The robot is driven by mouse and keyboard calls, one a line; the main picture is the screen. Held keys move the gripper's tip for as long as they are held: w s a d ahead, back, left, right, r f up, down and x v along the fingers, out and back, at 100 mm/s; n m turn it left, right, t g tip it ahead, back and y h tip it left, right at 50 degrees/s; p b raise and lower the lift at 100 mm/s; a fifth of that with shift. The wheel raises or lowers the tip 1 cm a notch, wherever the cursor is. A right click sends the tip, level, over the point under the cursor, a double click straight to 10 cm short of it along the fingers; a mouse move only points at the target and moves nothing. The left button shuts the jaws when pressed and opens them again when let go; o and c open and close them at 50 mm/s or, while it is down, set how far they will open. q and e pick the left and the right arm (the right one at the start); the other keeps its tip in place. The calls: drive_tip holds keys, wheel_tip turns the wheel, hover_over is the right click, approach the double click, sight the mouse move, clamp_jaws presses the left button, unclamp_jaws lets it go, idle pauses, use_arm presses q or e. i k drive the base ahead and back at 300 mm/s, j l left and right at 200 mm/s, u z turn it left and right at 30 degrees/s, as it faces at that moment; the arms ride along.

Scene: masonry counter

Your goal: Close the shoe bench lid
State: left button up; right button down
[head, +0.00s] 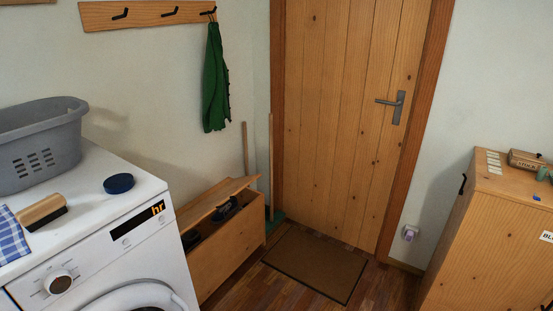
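The wooden shoe bench (228,250) stands against the wall, between the washing machine and the door. Its lid (214,200) is tilted up at an angle, leaving a gap at the front. Dark shoes (226,210) show inside through the gap. The left end of the bench is hidden behind the washing machine. Neither of my grippers is in the head view.
A white washing machine (112,235) at the left carries a grey basket (38,146), a brush (42,211) and a dark blue round tin (118,183). A wooden cabinet (490,240) stands at the right. A doormat (315,267) lies on the floor between them.

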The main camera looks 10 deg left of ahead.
sight(220, 198)
drive_tip(key=i+l+z, duration=0.15)
drive_tip(key=i, duration=1.2)
drive_tip(key=j, duration=0.1)
